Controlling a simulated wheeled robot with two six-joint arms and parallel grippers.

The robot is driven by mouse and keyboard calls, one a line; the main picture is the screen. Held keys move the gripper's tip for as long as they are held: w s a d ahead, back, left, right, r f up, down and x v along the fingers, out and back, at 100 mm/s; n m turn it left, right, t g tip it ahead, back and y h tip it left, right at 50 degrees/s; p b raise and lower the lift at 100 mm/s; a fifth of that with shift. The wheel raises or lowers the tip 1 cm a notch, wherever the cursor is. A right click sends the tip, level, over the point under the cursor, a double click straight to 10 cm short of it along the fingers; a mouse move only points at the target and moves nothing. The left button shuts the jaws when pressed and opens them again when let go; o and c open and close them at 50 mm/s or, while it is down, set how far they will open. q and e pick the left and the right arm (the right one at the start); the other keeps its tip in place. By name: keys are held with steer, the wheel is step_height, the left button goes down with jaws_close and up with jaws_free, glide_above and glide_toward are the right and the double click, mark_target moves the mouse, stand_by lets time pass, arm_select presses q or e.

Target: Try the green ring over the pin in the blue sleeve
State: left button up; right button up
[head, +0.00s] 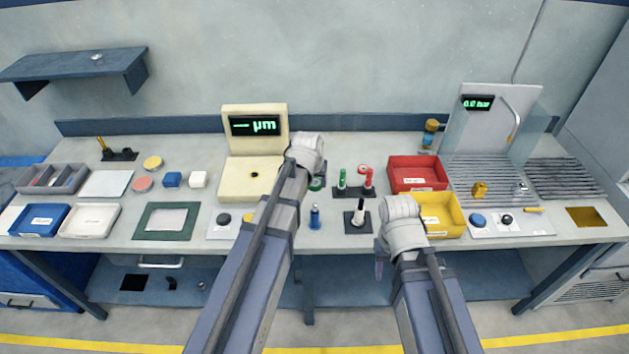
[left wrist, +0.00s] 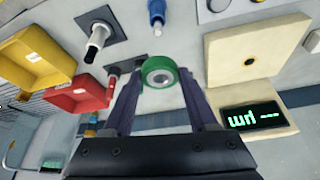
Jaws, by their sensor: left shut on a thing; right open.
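The green ring (head: 316,184) is held between the fingertips of my left gripper (left wrist: 163,80). In the left wrist view the ring (left wrist: 160,66) faces the camera with its pale centre showing. The blue sleeve (head: 314,218) stands upright on the bench, in front of the ring in the head view. In the left wrist view the blue sleeve (left wrist: 156,10) is at the top edge, with a pale pin tip (left wrist: 157,29) showing. The ring is apart from the pin. My right gripper (head: 380,266) is open, low at the bench's front edge, mostly hidden by its wrist.
Red (head: 416,171) and yellow (head: 440,214) bins are to the right. A cream gauge (head: 254,178) is left.

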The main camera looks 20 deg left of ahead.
step_height(320, 180, down, 8)
steer(key=b, duration=0.7)
steer(key=shift+b, duration=0.3)
steer(key=shift+f+b, duration=1.5)
stand_by(0.5)
steer(key=shift+r, duration=0.25)
stand_by(1.0)
step_height(320, 180, up, 6)
steer(key=p, duration=0.6)
stand_by(0.9)
